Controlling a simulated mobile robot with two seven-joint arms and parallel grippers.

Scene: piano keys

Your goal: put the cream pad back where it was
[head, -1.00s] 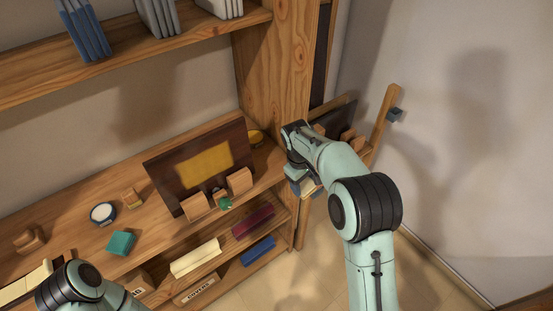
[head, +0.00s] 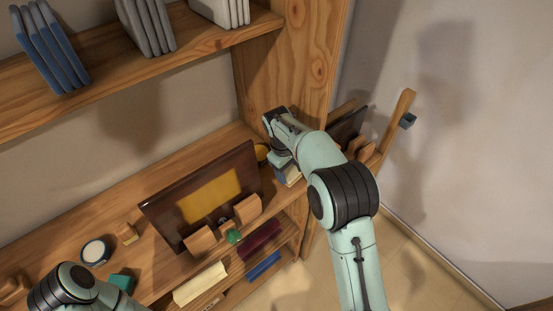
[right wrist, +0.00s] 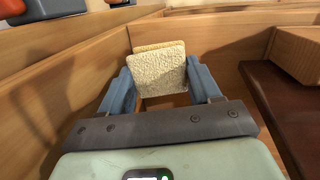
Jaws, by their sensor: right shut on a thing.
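The cream pad (right wrist: 158,72) is a pale, rough-textured square in the right wrist view, with a tan edge showing behind its top. My right gripper (right wrist: 160,84) is shut on it, with one blue finger at each side. In the head view my right gripper (head: 287,172) is at the right end of the desk-height shelf, by the wooden upright, and the arm hides most of the pad there. Whether the pad touches the wood under it cannot be told. My left arm shows at the lower left of the head view, but its fingers do not.
A dark board with a yellow panel (head: 212,195) stands left of my right gripper, with wooden blocks and a green knob (head: 234,237) before it. A round white-topped tin (head: 96,252) and a teal block (head: 123,283) lie further left. The wooden upright (head: 298,75) is close behind.

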